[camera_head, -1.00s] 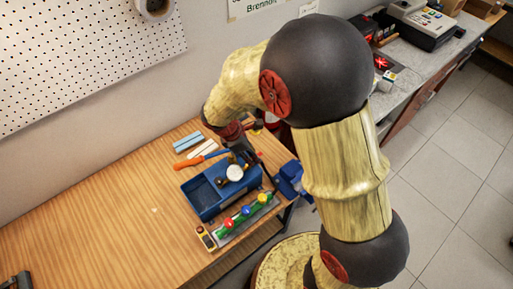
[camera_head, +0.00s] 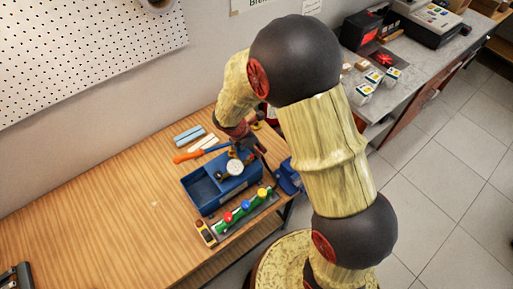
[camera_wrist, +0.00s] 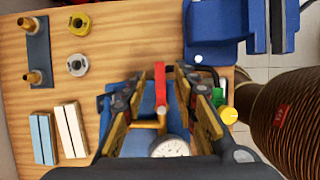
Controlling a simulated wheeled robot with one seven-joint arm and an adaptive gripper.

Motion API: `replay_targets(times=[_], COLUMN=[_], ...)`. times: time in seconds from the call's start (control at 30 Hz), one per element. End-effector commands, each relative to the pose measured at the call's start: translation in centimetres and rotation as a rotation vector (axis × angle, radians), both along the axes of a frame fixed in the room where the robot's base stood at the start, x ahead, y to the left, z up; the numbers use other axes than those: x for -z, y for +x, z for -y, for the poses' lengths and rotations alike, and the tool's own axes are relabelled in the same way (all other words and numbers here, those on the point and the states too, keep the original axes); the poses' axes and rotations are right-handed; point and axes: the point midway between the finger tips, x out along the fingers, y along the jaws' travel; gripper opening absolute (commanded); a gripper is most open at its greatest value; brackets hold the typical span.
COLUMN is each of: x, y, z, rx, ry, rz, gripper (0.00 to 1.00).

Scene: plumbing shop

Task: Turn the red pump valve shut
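The blue pump (camera_head: 205,200) stands on the wooden bench, with a round white gauge (camera_head: 234,168) that also shows in the wrist view (camera_wrist: 170,147). The red valve lever (camera_wrist: 160,80) stands out in the wrist view above a brass fitting (camera_wrist: 150,124), between my fingers. In the head view my gripper and arm hide the lever. My gripper (camera_wrist: 160,75) is open, with one finger on each side of the lever; I see a gap on both sides. The pump's orange handle (camera_head: 188,157) points left.
A green manifold (camera_head: 238,210) with red, blue and yellow knobs lies in front of the pump. A blue vise (camera_head: 288,178) is at the bench's right edge. Blue bars (camera_wrist: 43,138) and white bars (camera_wrist: 70,130) lie nearby. The left of the bench (camera_head: 100,225) is mostly clear.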

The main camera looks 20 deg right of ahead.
Motion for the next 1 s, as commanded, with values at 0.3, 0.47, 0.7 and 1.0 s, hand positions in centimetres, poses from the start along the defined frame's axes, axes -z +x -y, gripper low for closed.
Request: replay_targets(times=[0.3, 0.47, 0.7, 1.0], x=[0.33, 0.32, 0.31, 0.31], y=[0.03, 0.03, 0.02, 0.03], z=[0.12, 0.12, 0.11, 0.1], rx=[0.0, 0.0, 0.0, 0.0], ry=[0.0, 0.0, 0.0, 0.001], rz=[0.0, 0.0, 0.0, 0.0], gripper=[0.29, 0.2, 0.07, 0.0])
